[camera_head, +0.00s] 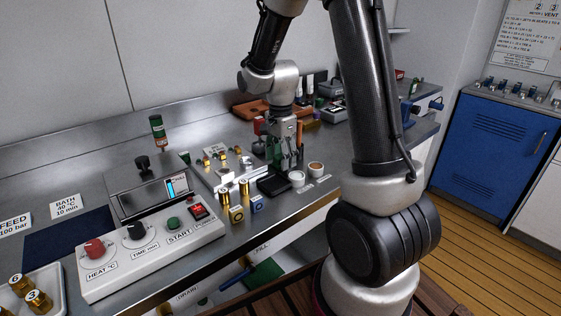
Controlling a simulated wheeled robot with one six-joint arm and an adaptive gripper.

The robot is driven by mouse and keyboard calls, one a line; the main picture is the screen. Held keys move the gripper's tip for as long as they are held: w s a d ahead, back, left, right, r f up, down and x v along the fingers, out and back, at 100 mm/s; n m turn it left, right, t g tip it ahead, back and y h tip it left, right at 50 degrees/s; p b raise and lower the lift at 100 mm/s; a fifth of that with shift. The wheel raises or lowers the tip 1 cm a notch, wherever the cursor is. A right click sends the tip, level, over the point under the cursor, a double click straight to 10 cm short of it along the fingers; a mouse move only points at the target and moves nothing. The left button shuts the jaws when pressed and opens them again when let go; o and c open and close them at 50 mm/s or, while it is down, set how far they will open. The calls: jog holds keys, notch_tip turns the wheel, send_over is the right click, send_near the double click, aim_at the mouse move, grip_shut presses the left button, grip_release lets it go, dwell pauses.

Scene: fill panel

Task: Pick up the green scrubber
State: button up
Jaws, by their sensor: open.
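My gripper (286,160) points down over the back right part of the steel counter. It is open, and its fingers are close to small items there. A dark green item (273,152) shows partly beside its left finger; I cannot tell whether they touch. A flat green block (263,275) lies low below the counter's front edge, near a blue handle-like part. I cannot tell for sure which of these green things is the scrubber.
A control box (150,255) with red, black and green knobs stands at the counter's front left. Brass cylinders (224,203), a black tray (273,186) and two small cups (315,169) crowd the counter near my gripper. A blue cabinet (497,147) stands right; the wooden floor before it is clear.

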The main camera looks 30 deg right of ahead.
aim_at(281, 155)
jog(key=c, duration=1)
jog(key=shift+c, duration=0.2)
notch_tip(281, 155, up, 10)
jog(key=shift+o, duration=0.7)
jog(key=shift+c, duration=0.4)
